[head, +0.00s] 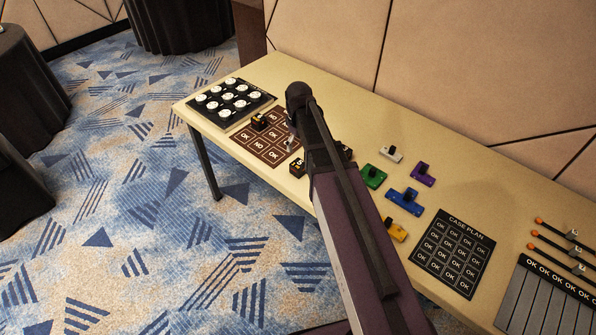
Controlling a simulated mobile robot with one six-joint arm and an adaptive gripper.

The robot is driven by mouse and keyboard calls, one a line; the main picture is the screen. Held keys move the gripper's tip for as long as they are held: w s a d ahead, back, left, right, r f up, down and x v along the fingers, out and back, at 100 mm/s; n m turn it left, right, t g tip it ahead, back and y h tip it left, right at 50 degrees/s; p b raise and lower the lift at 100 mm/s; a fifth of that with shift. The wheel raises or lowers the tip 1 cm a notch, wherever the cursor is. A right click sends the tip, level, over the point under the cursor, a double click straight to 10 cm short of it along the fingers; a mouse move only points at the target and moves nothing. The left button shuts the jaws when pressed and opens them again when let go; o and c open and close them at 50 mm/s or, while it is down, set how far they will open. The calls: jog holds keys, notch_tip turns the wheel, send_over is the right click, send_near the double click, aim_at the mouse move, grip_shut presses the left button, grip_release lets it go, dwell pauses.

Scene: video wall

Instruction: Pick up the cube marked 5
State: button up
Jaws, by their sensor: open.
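I cannot make out a cube marked 5 for certain. Small pale pieces with dark marks (578,268) sit beside orange-tipped sticks at the right edge; their marks are too small to read. Dark blocks with yellow-orange parts stand by the brown OK/NO board: one on its upper left (258,122), one near its lower right corner (297,168). My gripper (290,145) is mostly hidden behind my arm; a small grey part shows over the board's right side. It is open, and I see nothing held in it. The arm hides the table behind it.
The long beige table (390,118) runs along a panelled wall. A black tray of white round pieces (228,102) stands at its left end. White, purple, green, blue (404,201) and yellow pieces lie right of my arm, near the black CASE PLAN board (455,252). Grey strips lie far right.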

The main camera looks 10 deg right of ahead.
aim_at(299, 164)
jog(key=shift+f+b, duration=3.05)
jog(key=shift+f, duration=0.35)
jog(key=shift+s+f+b, duration=0.1)
jog(key=shift+f+b, duration=2.5)
jog(key=c, duration=1.1)
